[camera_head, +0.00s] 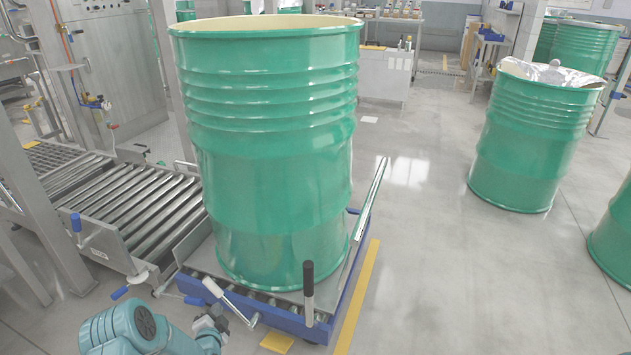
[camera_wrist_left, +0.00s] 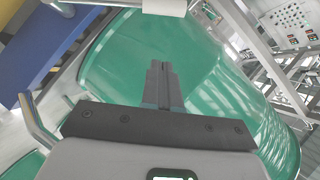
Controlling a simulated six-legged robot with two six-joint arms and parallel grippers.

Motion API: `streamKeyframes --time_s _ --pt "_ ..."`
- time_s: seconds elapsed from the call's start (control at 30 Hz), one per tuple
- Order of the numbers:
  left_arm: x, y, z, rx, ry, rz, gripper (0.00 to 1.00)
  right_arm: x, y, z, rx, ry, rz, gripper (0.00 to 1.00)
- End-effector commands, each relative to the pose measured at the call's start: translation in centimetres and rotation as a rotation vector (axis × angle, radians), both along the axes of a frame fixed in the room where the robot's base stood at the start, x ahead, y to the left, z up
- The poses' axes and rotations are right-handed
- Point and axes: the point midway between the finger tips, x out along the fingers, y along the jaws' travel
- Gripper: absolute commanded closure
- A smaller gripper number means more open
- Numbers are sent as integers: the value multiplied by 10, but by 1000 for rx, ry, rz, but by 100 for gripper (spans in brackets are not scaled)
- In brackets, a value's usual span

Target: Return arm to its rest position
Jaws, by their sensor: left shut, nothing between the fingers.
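My left arm (camera_head: 145,328) is teal and comes in at the bottom edge of the head view. My left gripper (camera_head: 216,324) is small and dark there, low in front of the blue cart. In the left wrist view the two dark fingers of the left gripper (camera_wrist_left: 160,68) are together, with nothing between them. The green drum fills much of the view behind them; I cannot tell how far off it is. My right gripper is not in view.
A large open green drum (camera_head: 272,150) stands on a blue cart (camera_head: 318,333) with a black-gripped lever (camera_head: 308,278). A roller conveyor (camera_head: 135,205) adjoins at left. A foil-topped drum (camera_head: 535,140) stands at right. Grey floor (camera_head: 430,260) between them is clear.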

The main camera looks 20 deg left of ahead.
Motion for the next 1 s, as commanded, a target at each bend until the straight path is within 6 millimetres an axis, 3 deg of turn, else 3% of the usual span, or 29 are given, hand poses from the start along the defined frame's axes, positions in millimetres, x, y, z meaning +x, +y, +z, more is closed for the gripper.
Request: streamKeyframes --time_s 0.07,0.17,0.27,0.33,0.43,0.5,0.6,0.8,0.87,0.9,1.0 --pt "5 -7 3 0 -6 -13 100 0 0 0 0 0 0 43" --pt "26 -30 24 9 -38 -62 100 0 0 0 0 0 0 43" --pt "35 -94 43 -25 -21 -172 100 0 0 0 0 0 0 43" --pt "20 -149 39 -133 64 -248 100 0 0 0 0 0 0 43" --pt "-26 -216 23 -372 229 -289 100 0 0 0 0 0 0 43" --pt "-69 -253 11 -549 367 -264 100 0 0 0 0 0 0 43" --pt "-133 -287 -1 -767 559 -167 100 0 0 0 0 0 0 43" --pt "-242 -314 -11 -1067 863 164 100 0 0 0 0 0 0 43" --pt "-270 -319 -12 -1137 935 295 100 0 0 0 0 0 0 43" --pt "-282 -320 -12 -1177 966 379 100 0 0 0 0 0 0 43" --pt "-290 -322 -9 -1266 971 564 100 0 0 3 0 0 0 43"
